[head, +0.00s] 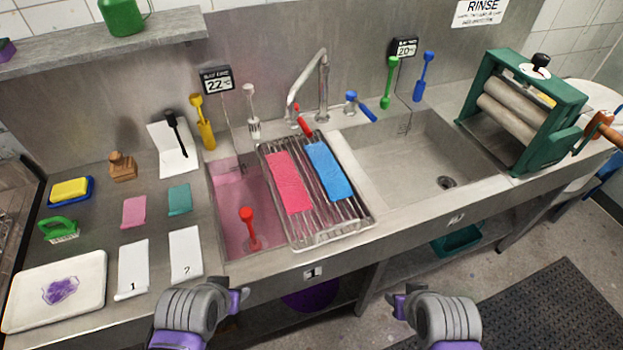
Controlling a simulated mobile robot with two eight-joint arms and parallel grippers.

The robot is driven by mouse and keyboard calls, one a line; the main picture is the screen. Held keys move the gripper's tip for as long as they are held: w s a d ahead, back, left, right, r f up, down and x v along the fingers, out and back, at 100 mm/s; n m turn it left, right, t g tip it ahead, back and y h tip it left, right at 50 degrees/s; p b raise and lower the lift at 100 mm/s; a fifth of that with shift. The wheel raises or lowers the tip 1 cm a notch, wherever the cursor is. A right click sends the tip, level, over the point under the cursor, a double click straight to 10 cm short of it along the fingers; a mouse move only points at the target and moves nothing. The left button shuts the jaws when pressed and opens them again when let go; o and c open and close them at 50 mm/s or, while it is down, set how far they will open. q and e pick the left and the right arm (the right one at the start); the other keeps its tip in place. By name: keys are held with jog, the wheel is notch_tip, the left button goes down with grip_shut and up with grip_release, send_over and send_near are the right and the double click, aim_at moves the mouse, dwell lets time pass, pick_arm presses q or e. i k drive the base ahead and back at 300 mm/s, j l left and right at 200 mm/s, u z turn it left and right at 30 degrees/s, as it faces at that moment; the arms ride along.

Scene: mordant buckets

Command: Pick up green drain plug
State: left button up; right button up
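A green long-handled piece (389,82), which looks like the green drain plug, stands upright at the back of the counter behind the right basin. It is left of a similar blue piece (424,76). My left gripper (239,297) is low in the view, in front of the counter's front edge below the left basin. My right gripper (398,303) is also in front of the counter, below the right basin and far from the green piece. Neither gripper touches anything that I can see. The gap between the fingers does not show clearly on either one.
A red plug-like piece (249,230) stands in the left basin of pink liquid (226,190). A rack (325,233) with pink and blue cloths spans the middle. The faucet (321,72), a blue-handled piece (366,112) and green roller press (545,140) stand nearby. The right basin (400,165) is empty.

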aim_at(392, 64)
jog(key=i+l+u, duration=0.25)
jog(key=u, duration=0.25)
jog(key=i+l+u, duration=0.45)
jog(key=k, duration=0.05)
